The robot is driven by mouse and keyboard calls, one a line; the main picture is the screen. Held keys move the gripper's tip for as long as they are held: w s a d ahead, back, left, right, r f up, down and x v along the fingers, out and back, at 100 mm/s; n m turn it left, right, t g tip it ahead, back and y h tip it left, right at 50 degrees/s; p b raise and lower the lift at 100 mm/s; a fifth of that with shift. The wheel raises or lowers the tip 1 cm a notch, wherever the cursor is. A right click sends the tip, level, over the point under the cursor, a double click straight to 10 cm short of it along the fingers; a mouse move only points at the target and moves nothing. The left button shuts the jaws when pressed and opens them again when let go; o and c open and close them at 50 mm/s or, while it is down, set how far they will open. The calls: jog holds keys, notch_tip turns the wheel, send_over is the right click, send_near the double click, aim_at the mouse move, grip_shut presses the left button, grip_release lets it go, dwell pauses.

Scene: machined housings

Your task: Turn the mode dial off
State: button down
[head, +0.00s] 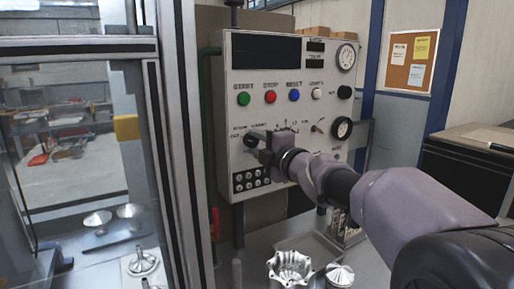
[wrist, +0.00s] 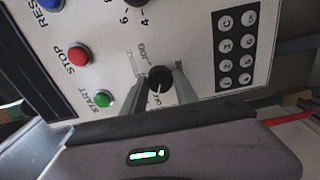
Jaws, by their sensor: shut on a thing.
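The mode dial (wrist: 160,78) is a small black round knob with a pale pointer line on the control panel. In the wrist view the pointer line runs toward the bottom of the picture; the small labels around the dial are partly hidden by my fingers, so I cannot tell exactly which one it points at. My gripper (wrist: 160,86) is shut on the dial, one finger on each side. In the head view the dial (head: 250,141) shows at the panel's lower left, with my gripper (head: 257,144) reaching it from the right.
The green START button (wrist: 103,98) and red STOP button (wrist: 79,55) are close to my fingers in the wrist view. A keypad (wrist: 236,46) is on the other side. A glass door frame (head: 170,150) stands left of the panel; metal parts (head: 290,268) lie on the table below.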

dwell(0.4)
jog(key=c, duration=1)
grip_release()
jog(key=shift+o, duration=0.2)
jog(key=p+v, duration=0.2)
jog(key=v, duration=1.5)
jog(key=shift+d+p, duration=0.2)
jog(key=shift+p, duration=0.1)
jog(key=shift+s, duration=0.15)
